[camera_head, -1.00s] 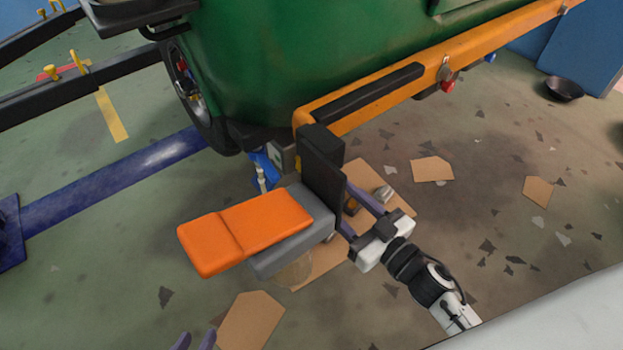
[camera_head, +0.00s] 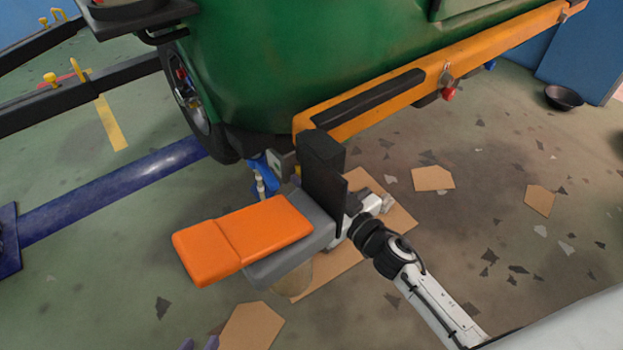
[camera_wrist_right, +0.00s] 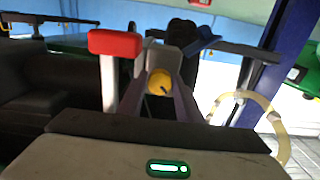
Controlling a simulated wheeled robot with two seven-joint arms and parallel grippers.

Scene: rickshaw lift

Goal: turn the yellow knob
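The yellow knob (camera_wrist_right: 160,82) is round with a dark mark across its face. In the right wrist view it lies between the two purple fingers of my right gripper (camera_wrist_right: 161,88). I cannot tell whether the fingers touch it. In the head view my right arm comes in from the lower right, and its fingers and the knob are hidden behind the black upright panel (camera_head: 322,185) of the orange seat (camera_head: 243,238).
The green rickshaw body (camera_head: 290,70) with an orange beam (camera_head: 490,40) stands above. A red pad (camera_wrist_right: 115,42) is close left of the knob in the wrist view. Cardboard pieces (camera_head: 432,179) lie on the floor. A black pan (camera_head: 564,97) is at far right.

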